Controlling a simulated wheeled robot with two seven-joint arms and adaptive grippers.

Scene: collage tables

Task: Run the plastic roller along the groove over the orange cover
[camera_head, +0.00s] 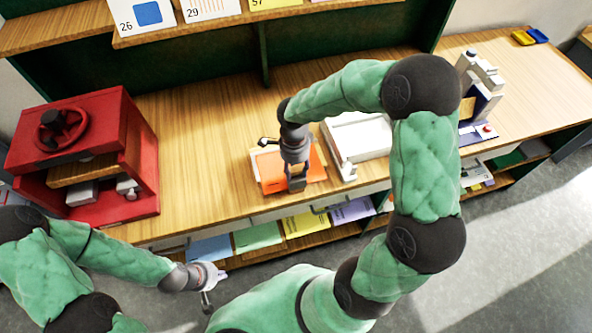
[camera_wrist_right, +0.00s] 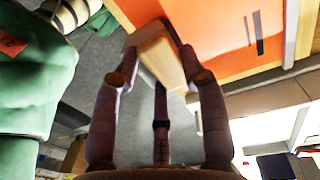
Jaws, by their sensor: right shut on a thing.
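The orange cover (camera_head: 272,172) lies on a pale board on the wooden table in the head view. It fills the upper right of the right wrist view (camera_wrist_right: 215,30). My right gripper (camera_head: 296,183) is over the cover's right part, pointing down. In the wrist view its fingers are closed around a pale, wood-coloured block with a grey edge (camera_wrist_right: 160,58), apparently part of the plastic roller. Whether it touches the cover is unclear. The groove cannot be made out clearly. My left gripper (camera_head: 207,287) hangs in front of the table's edge, away from the cover; its finger opening is unclear.
A red press with a handwheel (camera_head: 95,150) stands on the left. A white tray-like device (camera_head: 358,138) is just right of the cover, and a grey-white machine (camera_head: 482,85) stands farther right. Coloured sheets (camera_head: 257,237) lie on the shelf below. Bare tabletop (camera_head: 205,130) shows between press and cover.

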